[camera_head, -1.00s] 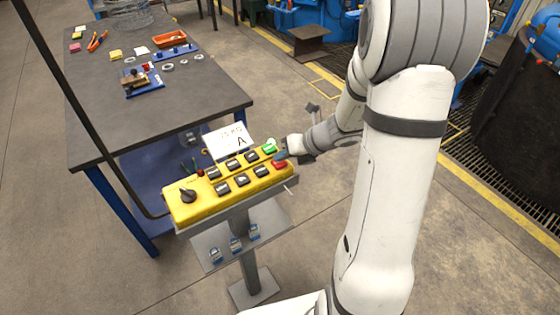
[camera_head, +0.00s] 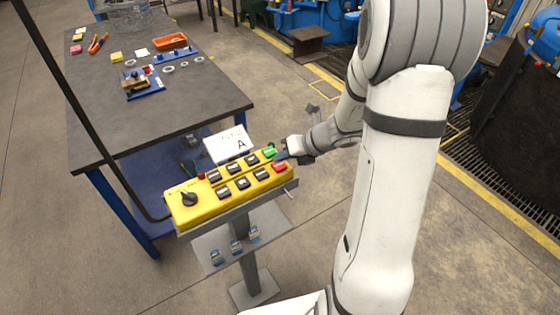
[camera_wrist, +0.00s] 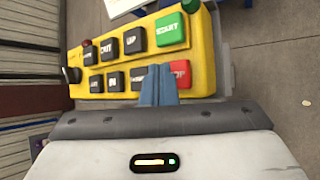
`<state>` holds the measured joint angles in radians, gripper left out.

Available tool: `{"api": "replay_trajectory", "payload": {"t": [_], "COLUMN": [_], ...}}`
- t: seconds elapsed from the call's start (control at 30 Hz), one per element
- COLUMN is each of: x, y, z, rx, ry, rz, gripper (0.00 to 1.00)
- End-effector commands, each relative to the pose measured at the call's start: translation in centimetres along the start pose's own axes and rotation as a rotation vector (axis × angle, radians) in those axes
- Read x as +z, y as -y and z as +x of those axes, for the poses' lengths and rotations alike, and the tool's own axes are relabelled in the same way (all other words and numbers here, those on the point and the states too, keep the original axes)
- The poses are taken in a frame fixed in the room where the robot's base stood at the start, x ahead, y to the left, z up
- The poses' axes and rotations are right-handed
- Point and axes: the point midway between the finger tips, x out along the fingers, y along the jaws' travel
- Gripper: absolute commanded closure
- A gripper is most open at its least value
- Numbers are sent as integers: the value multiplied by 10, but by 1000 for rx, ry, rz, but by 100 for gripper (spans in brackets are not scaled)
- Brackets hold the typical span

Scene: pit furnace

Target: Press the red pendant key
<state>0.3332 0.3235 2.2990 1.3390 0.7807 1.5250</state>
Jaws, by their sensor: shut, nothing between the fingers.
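The yellow pendant box (camera_head: 198,212) stands on a grey post and carries several dark keys and a knob. Its red key (camera_head: 279,167) is at the right end, nearest the camera, with the green START key (camera_head: 269,153) behind it. In the wrist view the red key (camera_wrist: 181,74) is partly hidden by my fingers. My gripper (camera_head: 281,156) is shut and empty, its blue fingertips between the red and green keys in the head view. In the wrist view the fingertips (camera_wrist: 159,68) lie at the red key's left edge. I cannot tell whether they touch anything.
A dark workbench (camera_head: 190,105) with an orange tray (camera_head: 171,41) and small parts is at the left. A shelf with several padlock-like items (camera_head: 236,246) hangs below.

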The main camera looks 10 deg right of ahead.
Motion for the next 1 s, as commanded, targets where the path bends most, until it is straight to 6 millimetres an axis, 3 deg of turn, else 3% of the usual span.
{"api": "replay_trajectory", "payload": {"t": [0.37, 1.0], "x": [2, 27], "y": [-2, -27], "z": [-2, -37], "rx": [0, 0], "ry": [1, 0], "rz": [-1, -1], "gripper": [100, 100]}}
